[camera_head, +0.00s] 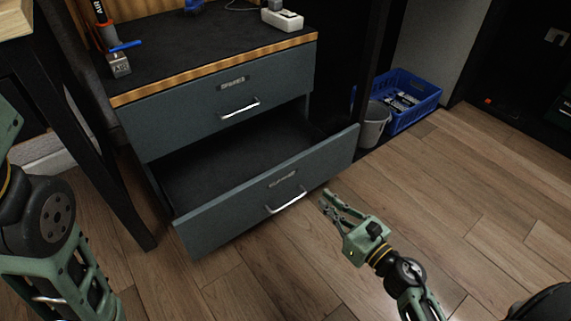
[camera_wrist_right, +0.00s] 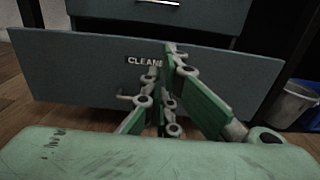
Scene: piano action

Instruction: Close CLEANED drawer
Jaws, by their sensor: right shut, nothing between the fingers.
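The CLEANED drawer (camera_head: 270,200) is the lower drawer of a grey cabinet. It is pulled well out, and its inside looks empty. Its silver handle (camera_head: 287,200) is on the front, below a small label. The right wrist view shows the drawer front (camera_wrist_right: 75,75) close ahead, with the label partly covered by my fingers. My right gripper (camera_head: 327,201) is shut and empty, in front of the drawer front and right of the handle. It also shows in the right wrist view (camera_wrist_right: 168,58). I cannot tell whether it touches the drawer. My left arm shows at the left, its gripper out of frame.
The upper drawer (camera_head: 190,105) is shut. The cabinet top (camera_head: 190,45) holds tools and a white power strip (camera_head: 283,19). A grey bin (camera_head: 373,126) and a blue crate (camera_head: 412,118) stand right of the cabinet. The wooden floor (camera_head: 470,210) at the right is clear.

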